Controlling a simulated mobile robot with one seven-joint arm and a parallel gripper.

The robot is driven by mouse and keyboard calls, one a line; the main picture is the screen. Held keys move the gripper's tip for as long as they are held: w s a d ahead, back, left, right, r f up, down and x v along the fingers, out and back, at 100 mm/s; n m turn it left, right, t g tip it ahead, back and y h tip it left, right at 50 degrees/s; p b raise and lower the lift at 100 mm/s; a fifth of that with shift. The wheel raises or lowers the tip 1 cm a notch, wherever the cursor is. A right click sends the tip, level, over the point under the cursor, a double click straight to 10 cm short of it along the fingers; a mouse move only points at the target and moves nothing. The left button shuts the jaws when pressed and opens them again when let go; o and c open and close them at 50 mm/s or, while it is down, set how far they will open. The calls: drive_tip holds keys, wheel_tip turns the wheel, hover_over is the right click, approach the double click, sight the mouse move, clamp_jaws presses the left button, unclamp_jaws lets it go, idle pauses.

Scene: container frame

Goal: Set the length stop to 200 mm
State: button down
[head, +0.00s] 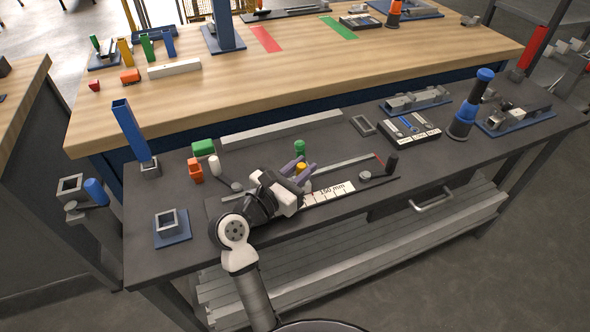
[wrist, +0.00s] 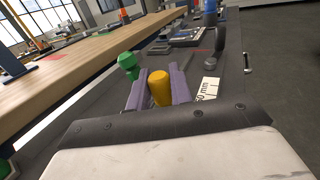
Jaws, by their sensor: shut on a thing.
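The length stop is on a dark rail base (head: 370,184) with a white scale (head: 328,194) near the front of the dark bench; the label "150 mm" is readable. My gripper (head: 296,169) is over the left part of the scale, its purple fingers shut around a yellow knob (head: 301,168). The wrist view shows the yellow knob (wrist: 160,88) between the two fingers, with part of the scale (wrist: 208,88) to the right. A green knob (wrist: 128,65) stands just beyond the left finger; it also shows in the head view (head: 299,147). The stop body under my gripper is hidden.
A black-topped post (head: 391,163) stands at the rail's right end. A blue-and-black tool (head: 470,105) stands at the bench's right. A green block (head: 203,148) and an orange piece (head: 195,170) lie left of my gripper. A grey bar (head: 280,130) lies behind.

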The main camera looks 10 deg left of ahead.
drive_tip(key=c, duration=1.3)
unclamp_jaws()
